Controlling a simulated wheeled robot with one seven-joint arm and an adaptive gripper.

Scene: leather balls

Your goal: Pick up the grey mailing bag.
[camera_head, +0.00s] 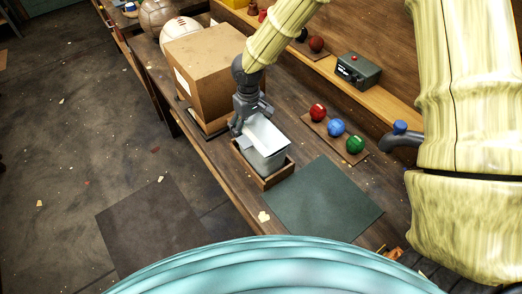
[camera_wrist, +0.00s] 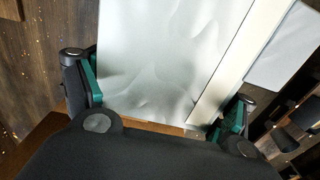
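The grey mailing bag (camera_head: 266,138) is a pale, smooth packet in a small wooden tray (camera_head: 278,181) on the bench. In the wrist view the bag (camera_wrist: 160,60) fills the middle, creased, with a lighter strip along its right side. My gripper (camera_head: 240,122) is at the bag's far left end in the head view. In the wrist view its two green-padded fingers (camera_wrist: 163,100) are wide apart, with the bag's near end between or just below them. I cannot tell whether either pad touches it.
A large cardboard box (camera_head: 208,75) stands close behind my gripper. Red, blue (camera_head: 336,127) and green balls sit on a board to the right. A dark green mat (camera_head: 322,200) lies clear in front. A grey box with a red button (camera_head: 357,70) is on the shelf.

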